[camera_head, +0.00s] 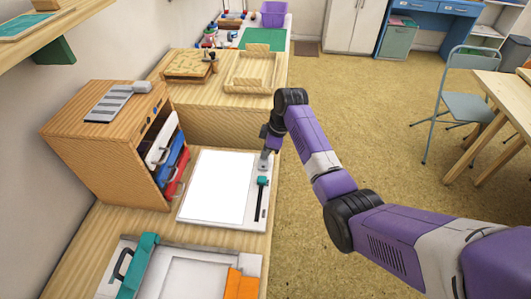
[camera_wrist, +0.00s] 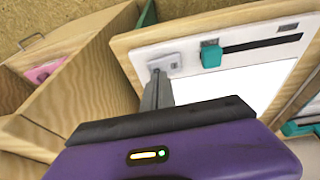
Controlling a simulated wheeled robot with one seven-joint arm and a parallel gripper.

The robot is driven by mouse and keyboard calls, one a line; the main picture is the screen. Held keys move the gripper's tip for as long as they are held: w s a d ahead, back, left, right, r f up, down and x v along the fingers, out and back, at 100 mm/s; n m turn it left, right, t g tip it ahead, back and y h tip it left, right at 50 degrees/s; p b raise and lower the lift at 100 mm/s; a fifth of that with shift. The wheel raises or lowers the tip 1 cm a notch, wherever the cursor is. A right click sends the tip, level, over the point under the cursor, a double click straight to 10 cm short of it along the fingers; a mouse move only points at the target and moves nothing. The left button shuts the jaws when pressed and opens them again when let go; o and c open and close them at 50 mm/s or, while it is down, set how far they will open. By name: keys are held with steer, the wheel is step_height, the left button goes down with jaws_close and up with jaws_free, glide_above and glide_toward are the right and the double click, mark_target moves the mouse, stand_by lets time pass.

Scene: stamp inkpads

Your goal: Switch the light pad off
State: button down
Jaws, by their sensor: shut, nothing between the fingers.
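The light pad (camera_head: 218,188) lies flat on the wooden counter, a white frame with a bright white panel that looks lit. Its frame carries a teal slider knob (camera_head: 263,181) in a dark slot. The knob also shows in the wrist view (camera_wrist: 211,54). A small pale switch block (camera_wrist: 172,61) sits on the frame near the end of the slot. My gripper (camera_wrist: 156,76) is shut and empty, pointing down at this block. Its tips overlap the block's near side in the wrist view; I cannot tell whether they touch. In the head view my gripper (camera_head: 264,156) partly hides this corner.
A wooden cabinet (camera_head: 105,150) with colored drawers stands left of the pad. A tray with teal and orange parts (camera_head: 185,275) lies in front. A wooden frame (camera_head: 254,84) sits on the counter behind. Open floor lies to the right.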

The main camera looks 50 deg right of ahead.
steer(key=shift+f, duration=0.3)
steer(key=shift+w+d+f+b, duration=0.25)
steer(key=shift+d+f+b, duration=0.1)
steer(key=shift+f, duration=0.2)
steer(key=shift+r, duration=0.1)
steer(key=shift+a, duration=0.1)
